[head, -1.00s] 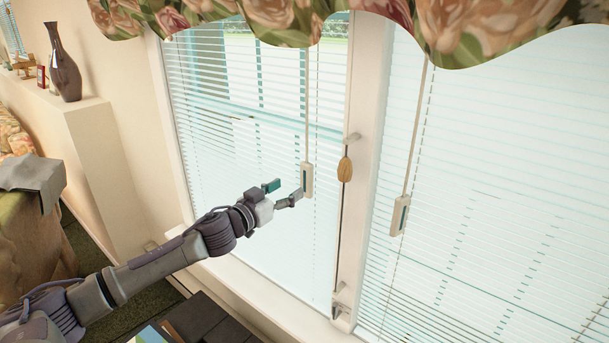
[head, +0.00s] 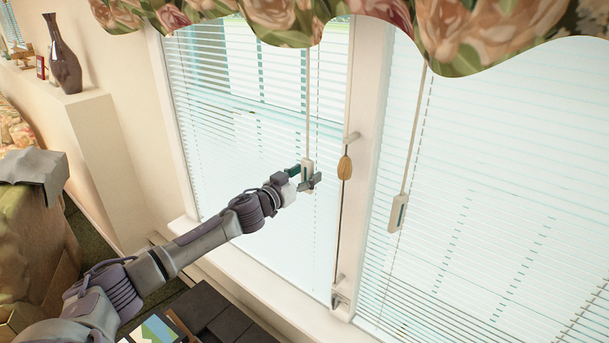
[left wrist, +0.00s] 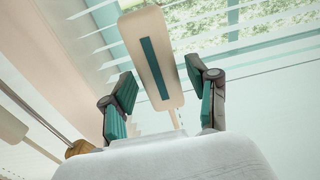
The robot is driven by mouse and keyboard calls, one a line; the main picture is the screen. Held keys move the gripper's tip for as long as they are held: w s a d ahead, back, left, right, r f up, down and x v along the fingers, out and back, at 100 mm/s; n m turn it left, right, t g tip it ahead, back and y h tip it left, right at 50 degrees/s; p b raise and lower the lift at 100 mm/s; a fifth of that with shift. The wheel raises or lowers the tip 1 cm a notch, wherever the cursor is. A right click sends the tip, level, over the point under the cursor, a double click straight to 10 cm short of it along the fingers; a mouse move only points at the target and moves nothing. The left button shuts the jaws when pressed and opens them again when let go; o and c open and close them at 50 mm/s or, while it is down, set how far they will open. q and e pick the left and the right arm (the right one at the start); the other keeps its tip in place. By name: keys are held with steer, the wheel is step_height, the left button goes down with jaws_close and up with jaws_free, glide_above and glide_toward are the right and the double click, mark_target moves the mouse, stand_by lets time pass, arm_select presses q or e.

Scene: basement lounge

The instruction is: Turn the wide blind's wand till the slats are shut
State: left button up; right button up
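Two white blinds hang side by side; the left blind (head: 215,130) shows whole in width, while the right blind (head: 500,150) runs out of frame. Outside light shows between the slats of both. The left blind's wand (head: 308,95) hangs straight down to a pale handle with a teal stripe, seen in the left wrist view (left wrist: 152,60). My left gripper (head: 309,176) is at this handle, its open fingers (left wrist: 165,100) on either side with gaps visible. The right blind's wand handle (head: 398,213) hangs free. My right gripper is out of view.
A cord with a wooden pull (head: 345,168) hangs by the window post, close right of my gripper; a cleat (head: 342,290) sits below. A floral valance (head: 450,30) hangs above. A vase (head: 63,55) stands on the ledge at left.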

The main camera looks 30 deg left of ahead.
arm_select(q)
steer(key=c, duration=0.9)
steer(key=shift+d+f+n+y, duration=0.1)
steer(key=shift+n+y, duration=0.3)
steer(key=shift+n+y+b, duration=0.3)
steer(key=shift+y, duration=0.2)
steer(key=shift+d+f+n+y+b, duration=0.1)
steer(key=shift+d+n+y+b, duration=0.1)
steer(key=shift+n+y+b, duration=0.65)
steer(key=n+g+y+b, duration=0.2)
steer(key=y+b, duration=0.2)
steer(key=n+g+y+b, duration=0.2)
steer(key=n+y+b, duration=0.1)
steer(key=y+b, duration=0.1)
steer(key=n+g+y+b, duration=0.3)
steer(key=y+b, duration=0.1)
steer(key=b, duration=0.2)
steer(key=shift+w+d+f, duration=0.1)
steer(key=shift+w+d, duration=0.15)
steer(key=shift+d, duration=0.05)
steer(key=shift+r+n+g+y+b, duration=0.3)
steer(key=shift+n+g+y+b, duration=0.15)
steer(key=shift+n+g+b, duration=0.4)
